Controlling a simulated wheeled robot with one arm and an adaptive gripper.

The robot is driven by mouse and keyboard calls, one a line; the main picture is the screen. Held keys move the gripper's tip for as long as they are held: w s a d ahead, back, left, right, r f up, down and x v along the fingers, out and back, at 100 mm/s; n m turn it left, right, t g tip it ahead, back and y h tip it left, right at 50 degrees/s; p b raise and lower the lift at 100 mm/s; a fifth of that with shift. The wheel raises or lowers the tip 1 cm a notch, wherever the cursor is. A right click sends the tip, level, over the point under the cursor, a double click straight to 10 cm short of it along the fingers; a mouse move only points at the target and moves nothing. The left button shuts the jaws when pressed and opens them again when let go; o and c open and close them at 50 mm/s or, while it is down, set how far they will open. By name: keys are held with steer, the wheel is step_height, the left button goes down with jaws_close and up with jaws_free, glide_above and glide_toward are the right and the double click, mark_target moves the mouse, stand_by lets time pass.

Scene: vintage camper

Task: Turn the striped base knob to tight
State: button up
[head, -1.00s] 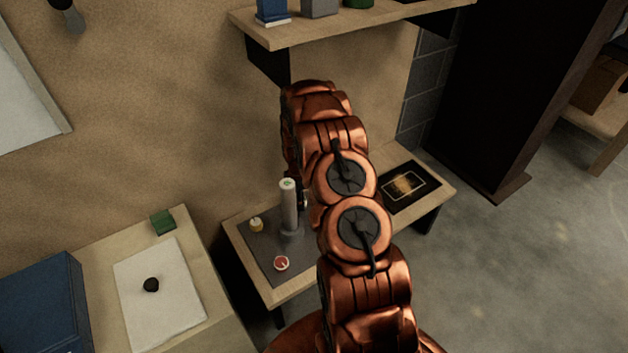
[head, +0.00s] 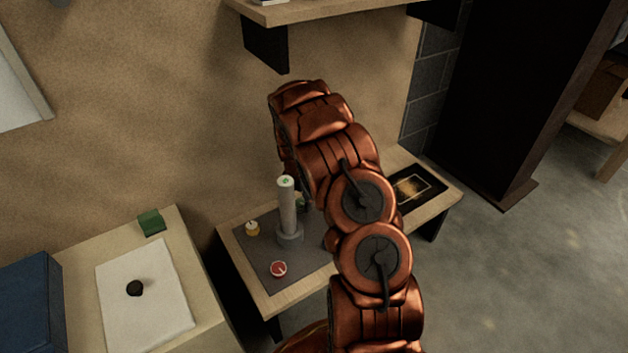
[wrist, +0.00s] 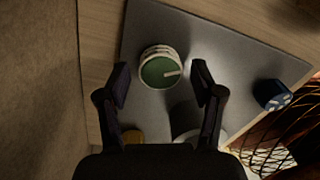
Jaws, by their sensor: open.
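A round knob (wrist: 162,70) with a green top, a pale pointer line and a banded, striped-looking side stands on the grey mat (wrist: 205,45) in the wrist view. The pointer line points right. My gripper (wrist: 161,78) is open, with one finger on each side of the knob and a visible gap on both sides. I cannot tell how far the fingertips are above the mat. In the head view a bit of green (head: 301,203) shows between the grey post (head: 288,212) and my arm, which hides my gripper.
A blue knob (wrist: 271,94) stands on the mat's right in the wrist view. The upright post is close beside the green knob. A yellow-based knob (head: 252,228) and a red knob (head: 278,269) stand nearby. The wall (head: 170,110) and shelf (head: 310,10) are behind.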

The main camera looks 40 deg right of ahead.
steer(key=shift+f+n+b, duration=0.2)
steer(key=shift+n+b, duration=1.1)
steer(key=shift+b, duration=1.05)
